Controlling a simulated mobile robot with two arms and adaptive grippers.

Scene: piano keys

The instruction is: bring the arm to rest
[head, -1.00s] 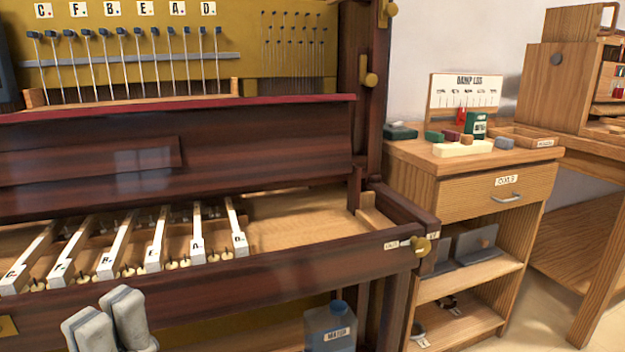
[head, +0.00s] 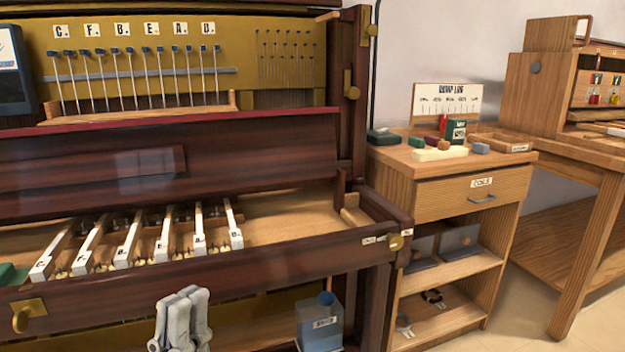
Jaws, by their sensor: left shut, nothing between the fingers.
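My left gripper (head: 182,297) is at the bottom of the head view, in front of the piano's front rail (head: 290,262). It points upward, its two grey fingers are together, and nothing is held. It is below the row of white piano keys (head: 128,240) and apart from them in the picture. Several lettered keys lie in the open key bed, with bare wood (head: 285,222) to their right. My right gripper is not in view.
A blue water container (head: 320,323) stands low, right of the gripper. A wooden cabinet (head: 458,200) with a drawer and shelves stands right of the piano, a workbench (head: 590,165) beyond it. A green object (head: 10,275) lies at the far left. Floor shows at lower right.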

